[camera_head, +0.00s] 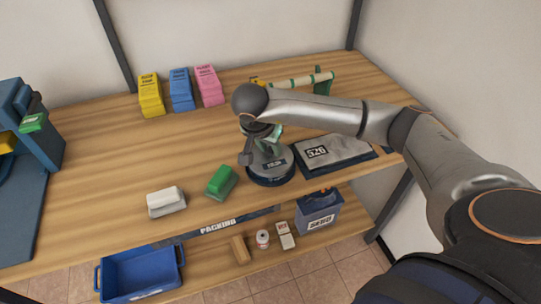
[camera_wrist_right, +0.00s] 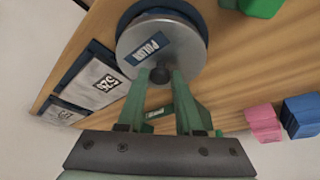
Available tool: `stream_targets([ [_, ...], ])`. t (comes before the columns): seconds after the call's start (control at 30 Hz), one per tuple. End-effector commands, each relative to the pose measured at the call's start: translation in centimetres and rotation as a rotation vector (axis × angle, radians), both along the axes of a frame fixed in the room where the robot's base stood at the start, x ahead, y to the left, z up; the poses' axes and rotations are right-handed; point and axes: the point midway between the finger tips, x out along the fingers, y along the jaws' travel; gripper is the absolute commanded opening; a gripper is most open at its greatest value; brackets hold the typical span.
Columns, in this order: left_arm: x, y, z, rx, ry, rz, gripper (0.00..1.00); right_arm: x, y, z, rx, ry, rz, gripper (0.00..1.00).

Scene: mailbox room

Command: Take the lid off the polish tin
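The polish tin (camera_head: 270,179) is round and dark blue and stands near the front edge of the wooden table. Its silver lid (camera_head: 279,160) sits over it, with a label and a dark centre knob (camera_wrist_right: 160,76) that shows in the right wrist view. My right gripper (camera_head: 269,146) is above the tin, pointing down. In the wrist view its two green fingers (camera_wrist_right: 161,74) stand on both sides of the knob with no clear gap, so it looks shut on it. Whether the lid is raised at all is hard to tell. My left gripper is not in view.
A grey pouch (camera_head: 345,151) lies right of the tin. A green block (camera_head: 220,180) and a white block (camera_head: 165,202) are to its left. Yellow (camera_head: 151,95), blue (camera_head: 181,90) and pink (camera_head: 208,86) boxes stand behind. A blue bin (camera_head: 140,272) is below. The table's middle left is clear.

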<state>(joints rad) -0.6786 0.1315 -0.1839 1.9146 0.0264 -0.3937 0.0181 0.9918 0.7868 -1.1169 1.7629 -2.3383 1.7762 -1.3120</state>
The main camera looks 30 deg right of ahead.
Motion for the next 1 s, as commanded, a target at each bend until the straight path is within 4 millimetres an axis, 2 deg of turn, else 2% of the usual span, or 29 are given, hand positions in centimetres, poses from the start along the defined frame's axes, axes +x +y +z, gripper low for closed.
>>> stream_targets([
  [0.03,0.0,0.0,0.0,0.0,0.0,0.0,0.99,0.0,0.0,0.0,0.0,0.0,0.0,0.28],
  [0.3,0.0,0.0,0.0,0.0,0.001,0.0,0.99,0.0,0.0,0.0,0.0,0.0,0.0,0.0],
  [0.77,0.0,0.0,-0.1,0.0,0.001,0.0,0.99,0.0,0.0,0.2,0.0,-0.002,0.001,0.0],
  [0.87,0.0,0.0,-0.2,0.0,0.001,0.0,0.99,0.1,0.0,0.7,0.0,-0.005,0.001,0.0],
  [1.0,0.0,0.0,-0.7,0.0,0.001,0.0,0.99,0.2,0.0,2.2,0.0,-0.008,0.001,0.0],
])
